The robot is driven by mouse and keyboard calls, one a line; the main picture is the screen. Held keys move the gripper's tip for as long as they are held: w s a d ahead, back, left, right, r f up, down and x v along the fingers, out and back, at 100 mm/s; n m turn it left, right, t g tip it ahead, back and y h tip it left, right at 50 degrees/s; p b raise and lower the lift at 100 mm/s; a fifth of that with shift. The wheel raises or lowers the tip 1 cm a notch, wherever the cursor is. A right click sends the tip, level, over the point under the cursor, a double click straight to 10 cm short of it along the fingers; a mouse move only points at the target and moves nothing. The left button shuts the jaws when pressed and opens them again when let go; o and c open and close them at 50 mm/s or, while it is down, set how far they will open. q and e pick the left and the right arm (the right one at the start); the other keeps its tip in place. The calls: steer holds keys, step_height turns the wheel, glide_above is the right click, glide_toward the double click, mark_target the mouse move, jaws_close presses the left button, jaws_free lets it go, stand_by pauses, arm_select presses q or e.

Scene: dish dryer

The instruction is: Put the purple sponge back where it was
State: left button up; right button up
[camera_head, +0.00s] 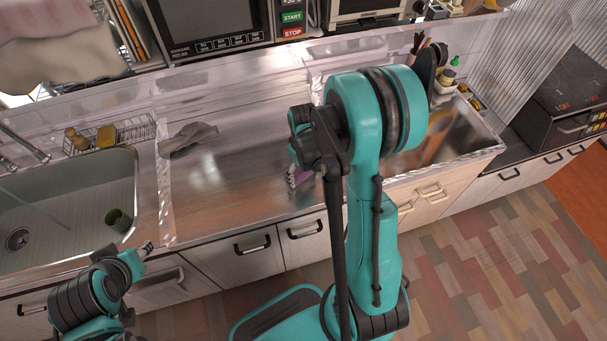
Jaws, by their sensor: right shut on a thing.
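The purple sponge (300,177) shows as a small purple and pale patch over the metal counter, mostly hidden behind my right arm. My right gripper (294,165) is shut on it, its fingers largely covered by my wrist. I cannot tell whether the sponge touches the counter. My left gripper (146,249) is low at the left, by the front edge between the sink and the counter, away from the sponge. Its fingers are too small to tell whether they are open.
A sink (60,210) at the left holds a dark green cup (119,220). A wire rack (125,133) with a yellow sponge (106,137) stands behind it. A grey cloth (188,139) lies on the counter (225,190), whose middle is otherwise clear. A microwave (212,30) stands behind.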

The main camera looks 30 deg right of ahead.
steer(key=shift+r, duration=0.1)
steer(key=o, duration=1.2)
